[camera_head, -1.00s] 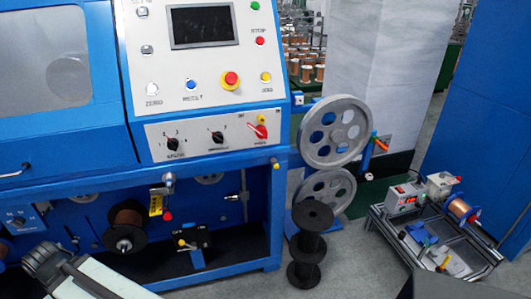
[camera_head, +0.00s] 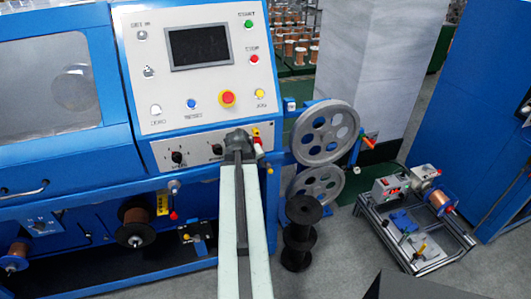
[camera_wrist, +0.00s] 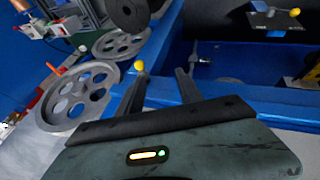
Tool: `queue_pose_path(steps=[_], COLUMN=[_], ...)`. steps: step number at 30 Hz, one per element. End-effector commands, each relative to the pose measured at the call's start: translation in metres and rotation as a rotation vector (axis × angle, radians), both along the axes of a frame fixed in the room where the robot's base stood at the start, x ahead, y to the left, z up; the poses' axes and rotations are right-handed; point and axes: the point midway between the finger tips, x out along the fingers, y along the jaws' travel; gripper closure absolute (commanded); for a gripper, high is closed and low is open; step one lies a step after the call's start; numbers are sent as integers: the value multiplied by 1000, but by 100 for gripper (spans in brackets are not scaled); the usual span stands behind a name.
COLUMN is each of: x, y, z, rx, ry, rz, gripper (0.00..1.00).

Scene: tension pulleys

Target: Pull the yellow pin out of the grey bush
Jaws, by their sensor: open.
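The yellow pin (camera_wrist: 139,66) shows as a round yellow head in the wrist view, just beyond the tip of my left-hand finger. A small pale grey piece, apparently the grey bush (camera_wrist: 136,73), sits directly against it. In the head view a small yellow knob, apparently the same pin (camera_head: 270,170), shows at the right end of the blue machine's front, just right of my arm's end. My gripper (camera_wrist: 158,78) is open and empty, with two dark fingers apart. The pin is near the left finger, not centred between them. In the head view my fingers are hard to make out.
Two grey pulley wheels (camera_head: 325,133) stand right of the machine, with a black spool (camera_head: 300,232) below. The blue machine frame (camera_wrist: 225,92) lies close ahead of my fingers. A cart (camera_head: 415,225) with equipment stands at the right. Grey floor is free between.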

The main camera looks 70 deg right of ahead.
Motion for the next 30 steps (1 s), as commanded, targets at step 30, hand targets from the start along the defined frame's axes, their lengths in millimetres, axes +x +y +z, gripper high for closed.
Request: queue_pose_path(steps=[30], x=[-36], y=[-61], z=[-56], rx=[-25], ry=[9], rz=[-39], gripper=[57])
